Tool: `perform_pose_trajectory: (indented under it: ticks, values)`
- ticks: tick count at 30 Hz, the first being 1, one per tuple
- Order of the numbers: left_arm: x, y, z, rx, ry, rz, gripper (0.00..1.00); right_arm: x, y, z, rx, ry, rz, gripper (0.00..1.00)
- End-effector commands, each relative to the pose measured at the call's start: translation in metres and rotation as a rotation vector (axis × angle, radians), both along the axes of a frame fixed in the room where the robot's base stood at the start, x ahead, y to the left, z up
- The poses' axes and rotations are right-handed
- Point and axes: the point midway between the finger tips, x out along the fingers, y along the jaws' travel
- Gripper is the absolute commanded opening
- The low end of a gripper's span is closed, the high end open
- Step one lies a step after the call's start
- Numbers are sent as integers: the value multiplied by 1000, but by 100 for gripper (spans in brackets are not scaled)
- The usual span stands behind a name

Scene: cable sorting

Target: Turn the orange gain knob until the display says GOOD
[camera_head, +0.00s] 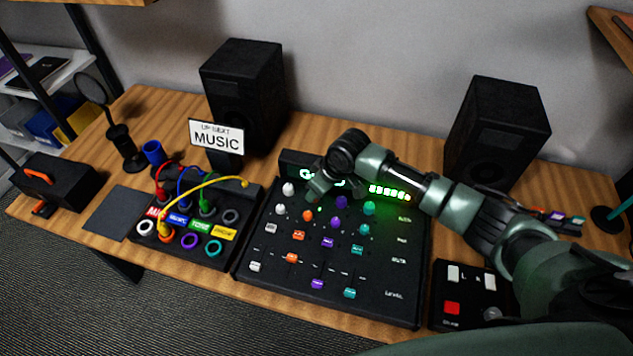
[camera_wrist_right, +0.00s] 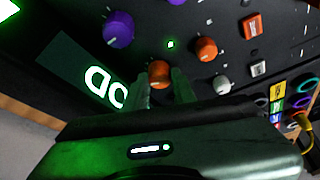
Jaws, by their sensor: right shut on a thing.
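The mixer (camera_head: 375,290) lies on the desk with rows of coloured knobs. My right gripper (camera_head: 317,190) reaches down over its top row. In the right wrist view its two fingers (camera_wrist_right: 163,86) are shut on the orange gain knob (camera_wrist_right: 159,72), one on each side. The gripper hides that knob in the head view. The display (camera_head: 306,172) shows a green "G", with the rest of its word hidden by the gripper. In the right wrist view the display (camera_wrist_right: 104,89) is upside down and shows green letters that look like "OD". My left gripper is not in view.
A second orange knob (camera_wrist_right: 206,50) and a purple knob (camera_wrist_right: 118,29) stand near the fingers. A lit green level bar (camera_head: 390,192) is right of the display. Left of the mixer is a patch box (camera_head: 250,195) with coloured cables. Two speakers (camera_head: 243,95) (camera_head: 497,130) stand behind.

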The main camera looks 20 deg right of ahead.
Motion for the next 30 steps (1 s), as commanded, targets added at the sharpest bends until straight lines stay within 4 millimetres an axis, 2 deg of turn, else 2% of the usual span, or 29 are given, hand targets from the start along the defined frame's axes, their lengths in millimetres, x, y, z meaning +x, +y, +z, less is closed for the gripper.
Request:
perform_pose_trajectory:
  ticks: [9,10,11,22,30]
  values:
    - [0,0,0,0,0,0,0,1,0,0,2,-2,-9,0]
    - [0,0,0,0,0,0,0,1,0,0,2,-2,-9,31]
    - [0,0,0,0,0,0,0,1,0,0,2,-2,-9,34]
    - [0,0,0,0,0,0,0,-1,-1,5,2,-3,-8,34]
    - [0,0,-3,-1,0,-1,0,-15,-10,44,1,-4,-6,34]
